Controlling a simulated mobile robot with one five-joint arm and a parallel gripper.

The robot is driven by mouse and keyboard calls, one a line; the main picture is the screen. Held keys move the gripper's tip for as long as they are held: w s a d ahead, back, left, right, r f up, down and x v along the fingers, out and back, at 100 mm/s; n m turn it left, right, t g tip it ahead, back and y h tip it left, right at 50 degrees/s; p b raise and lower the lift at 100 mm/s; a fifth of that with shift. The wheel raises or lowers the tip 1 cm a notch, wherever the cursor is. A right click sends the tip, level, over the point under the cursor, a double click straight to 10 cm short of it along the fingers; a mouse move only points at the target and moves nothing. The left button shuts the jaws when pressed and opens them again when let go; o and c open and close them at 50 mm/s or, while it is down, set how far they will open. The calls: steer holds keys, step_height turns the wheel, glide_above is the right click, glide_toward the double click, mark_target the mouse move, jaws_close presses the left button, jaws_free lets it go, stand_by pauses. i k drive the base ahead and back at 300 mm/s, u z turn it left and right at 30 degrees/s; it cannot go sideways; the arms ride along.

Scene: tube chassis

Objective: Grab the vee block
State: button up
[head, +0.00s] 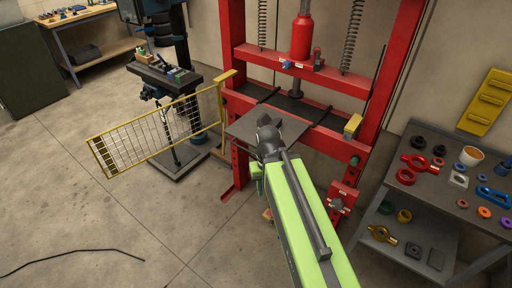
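My gripper (267,122) is dark and sits at the far end of my green arm, over or in front of the grey plate (245,130) on the red press (228,105). From this angle I cannot tell whether its jaws are open or shut, or whether it touches the plate. I cannot make out a vee block for certain. A small yellow block (353,125) sits at the right of the press bed, apart from my gripper. My gripper and arm hide part of the plate.
A yellow mesh guard (150,137) stands swung open left of the press, before a drill press (165,75). A grey bench (445,197) with rings and small parts is at the right, with more on its lower shelf. A black cable (75,252) lies on open floor at the left.

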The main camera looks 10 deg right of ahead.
mark_target(265, 119)
steer(key=u, duration=0.9)
steer(key=i, duration=0.6)
steer(key=u, duration=1.25)
steer(key=k, duration=0.75)
steer(key=z, duration=0.05)
steer(key=i, duration=0.75)
steer(key=u, duration=0.05)
